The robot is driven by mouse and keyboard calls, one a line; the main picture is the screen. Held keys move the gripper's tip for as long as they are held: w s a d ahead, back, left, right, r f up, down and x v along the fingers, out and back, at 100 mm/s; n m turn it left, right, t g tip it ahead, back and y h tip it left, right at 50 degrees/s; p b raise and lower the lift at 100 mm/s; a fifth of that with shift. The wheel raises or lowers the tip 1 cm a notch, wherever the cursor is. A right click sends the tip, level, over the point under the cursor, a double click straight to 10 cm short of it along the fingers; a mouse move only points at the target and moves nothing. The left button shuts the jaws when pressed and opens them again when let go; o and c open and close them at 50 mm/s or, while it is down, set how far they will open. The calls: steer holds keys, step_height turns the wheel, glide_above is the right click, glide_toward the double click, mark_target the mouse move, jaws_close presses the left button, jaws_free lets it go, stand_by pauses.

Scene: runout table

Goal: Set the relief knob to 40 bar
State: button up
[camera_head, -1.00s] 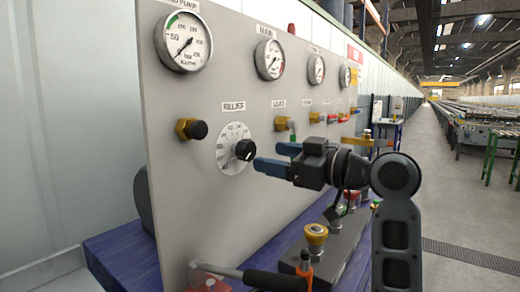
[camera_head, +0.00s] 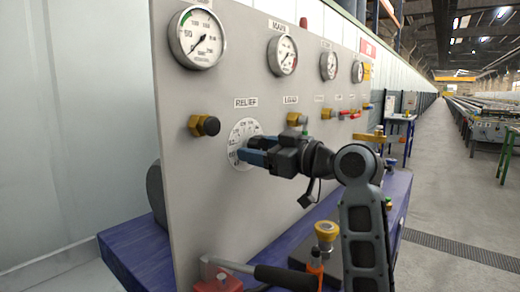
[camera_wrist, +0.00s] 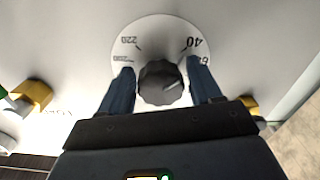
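The relief knob (camera_wrist: 160,84) is dark and ribbed, in the middle of a white dial (camera_wrist: 150,28) on the grey panel. In the wrist view the dial is turned round; 40, 220 and partly hidden numbers show. A pale line on the knob points right and slightly up, towards the right finger, not at the 40 mark. My gripper (camera_wrist: 161,80) is open, its blue fingers on either side of the knob with narrow gaps. In the head view my gripper (camera_head: 246,152) is at the dial (camera_head: 240,132) below the RELIEF label and hides the knob.
A brass fitting with a black cap (camera_head: 204,125) sticks out left of the dial. The LOAD fitting (camera_head: 297,119) is close to the right. Gauges (camera_head: 197,38) line the top.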

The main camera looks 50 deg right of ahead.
steer(key=c, duration=0.7)
steer(key=shift+f+n+b, duration=0.1)
steer(key=shift+n+b, duration=0.35)
steer(key=shift+n, duration=0.05)
steer(key=shift+c, duration=0.3)
steer(key=o, duration=1)
steer(key=shift+c, duration=0.2)
steer(key=s, duration=0.7)
steer(key=shift+s+d+b, duration=0.15)
steer(key=shift+s+b, duration=0.2)
steer(key=shift+s, duration=0.05)
